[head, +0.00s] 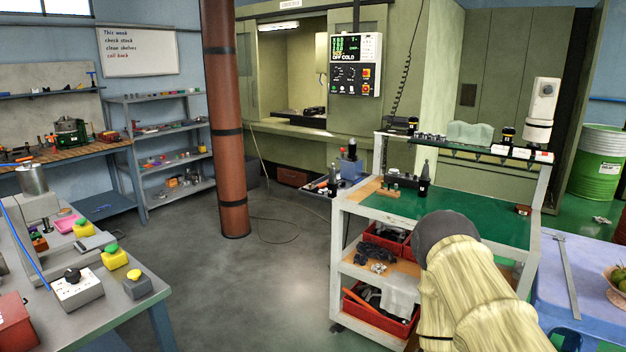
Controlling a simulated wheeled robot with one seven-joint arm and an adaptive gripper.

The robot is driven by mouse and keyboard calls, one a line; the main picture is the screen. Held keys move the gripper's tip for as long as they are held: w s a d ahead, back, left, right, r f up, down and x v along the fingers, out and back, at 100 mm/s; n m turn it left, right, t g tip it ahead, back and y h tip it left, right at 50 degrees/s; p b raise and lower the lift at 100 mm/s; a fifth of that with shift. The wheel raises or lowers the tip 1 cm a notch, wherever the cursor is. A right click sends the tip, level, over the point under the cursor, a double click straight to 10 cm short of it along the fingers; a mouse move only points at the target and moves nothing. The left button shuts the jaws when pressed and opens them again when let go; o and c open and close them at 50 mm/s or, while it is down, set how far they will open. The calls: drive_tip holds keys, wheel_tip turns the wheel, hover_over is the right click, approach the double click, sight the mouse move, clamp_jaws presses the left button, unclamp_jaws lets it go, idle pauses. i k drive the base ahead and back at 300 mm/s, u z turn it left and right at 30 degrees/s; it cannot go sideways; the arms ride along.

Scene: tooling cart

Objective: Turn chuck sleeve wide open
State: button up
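I cannot pick out the chuck sleeve for certain. A dark upright tool holder (424,180) stands on the green top of the tooling cart (470,212), near its left side, beside a low dark block (400,180). A white upright device (541,108) with a grey band stands at the right end of the cart's upper shelf. My arm, in a pale yellow cover with a dark grey rounded part, rises from the lower right in front of the cart. My gripper is not visible, and the arm hides part of the cart.
Red bins (385,238) sit on the cart's lower shelves. A blue table (600,285) with a fruit bowl stands at right. A grey workbench (110,310) with coloured buttons is at left. A brown pillar (225,130) stands mid-room. The floor between bench and cart is mostly clear.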

sight(352, 146)
drive_tip(key=u, duration=0.5)
drive_tip(key=i, duration=1.55)
drive_tip(key=z, duration=0.45)
drive_tip(key=i, duration=1.15)
drive_tip(key=z, duration=1)
drive_tip(key=i, duration=0.35)
drive_tip(key=z, duration=0.3)
